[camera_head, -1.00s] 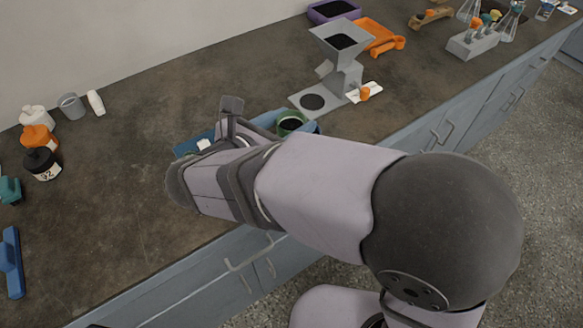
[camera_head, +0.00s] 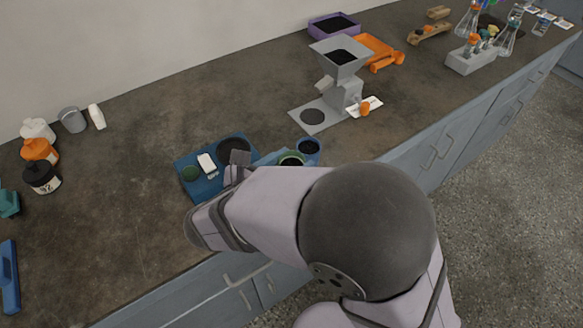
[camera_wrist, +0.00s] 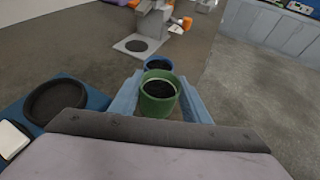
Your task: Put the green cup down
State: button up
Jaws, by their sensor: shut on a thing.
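The green cup (camera_wrist: 158,96) holds dark material and sits upright between the blue fingers of my gripper (camera_wrist: 162,98) in the wrist view. My gripper is shut on it. In the head view only the rim of the green cup (camera_head: 291,159) shows above my arm, near the counter's front edge. A blue cup (camera_head: 308,147) with dark content stands just behind it; it also shows in the wrist view (camera_wrist: 158,65). The green cup's base is hidden, so I cannot tell whether it touches the counter.
A blue shaker base (camera_head: 200,187) with a dark round recess lies left of my gripper. A grey hopper device (camera_head: 342,75) stands behind on its plate. Bottles (camera_head: 40,150) and a grey cup (camera_head: 72,119) stand at the left. The counter (camera_head: 130,200) between is clear.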

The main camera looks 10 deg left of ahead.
jog(key=shift+f, duration=1.1)
jog(key=shift+f, duration=0.15)
jog(key=o, duration=1.5)
jog(key=shift+o, duration=0.2)
jog(key=shift+s+a+r, duration=0.1)
jog(key=shift+r, duration=0.1)
jog(key=v, duration=1.1)
jog(key=shift+s+a, duration=0.1)
jog(key=shift+s, duration=0.25)
jog(key=shift+w, duration=0.1)
